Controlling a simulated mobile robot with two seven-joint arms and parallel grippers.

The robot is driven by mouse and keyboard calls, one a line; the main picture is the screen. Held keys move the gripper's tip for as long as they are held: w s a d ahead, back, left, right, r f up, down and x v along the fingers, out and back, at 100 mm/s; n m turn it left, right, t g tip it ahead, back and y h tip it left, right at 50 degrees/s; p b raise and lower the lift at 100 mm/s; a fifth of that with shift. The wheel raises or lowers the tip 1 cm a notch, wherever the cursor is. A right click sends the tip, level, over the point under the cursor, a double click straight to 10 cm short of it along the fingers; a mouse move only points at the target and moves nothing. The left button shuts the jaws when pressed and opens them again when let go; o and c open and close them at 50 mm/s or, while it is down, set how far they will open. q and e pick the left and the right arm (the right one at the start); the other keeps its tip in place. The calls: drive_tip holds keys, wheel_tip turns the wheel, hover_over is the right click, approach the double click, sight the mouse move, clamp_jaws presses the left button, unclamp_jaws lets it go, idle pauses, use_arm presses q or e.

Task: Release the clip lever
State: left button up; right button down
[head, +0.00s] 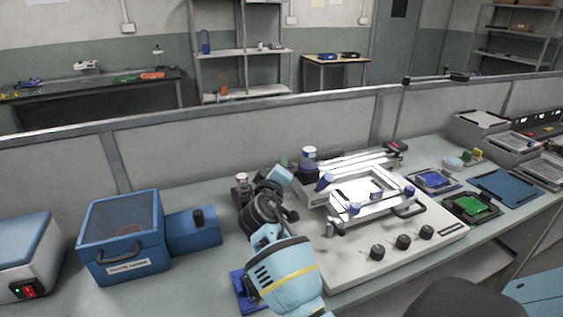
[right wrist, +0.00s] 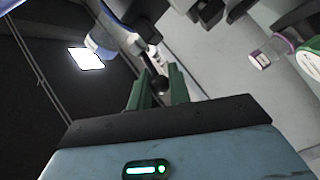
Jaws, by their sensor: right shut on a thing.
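The machine (head: 350,262) is a white bench unit with a raised white frame that carries blue clips (head: 355,194). My right arm comes up from the bottom middle of the head view, and its light blue wrist is at the machine's left rear corner. In the right wrist view, the green fingers of my right gripper (right wrist: 158,88) are shut on a small dark round knob (right wrist: 160,84), which appears to be the end of the clip lever. The rest of the lever is hard to make out there. My left gripper is in neither view.
A blue box with a dark lid (head: 122,228) stands left of the machine. Green (head: 472,206) and blue (head: 433,180) boards in trays lie to its right, near a blue mat (head: 506,187). A low partition (head: 240,143) runs behind the bench.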

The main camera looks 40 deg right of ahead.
drive_tip(key=c, duration=1.3)
unclamp_jaws()
drive_tip(key=shift+c, duration=0.2)
drive_tip(key=v, duration=0.8)
drive_tip(key=shift+b, duration=0.4)
drive_tip(key=shift+d, duration=0.1)
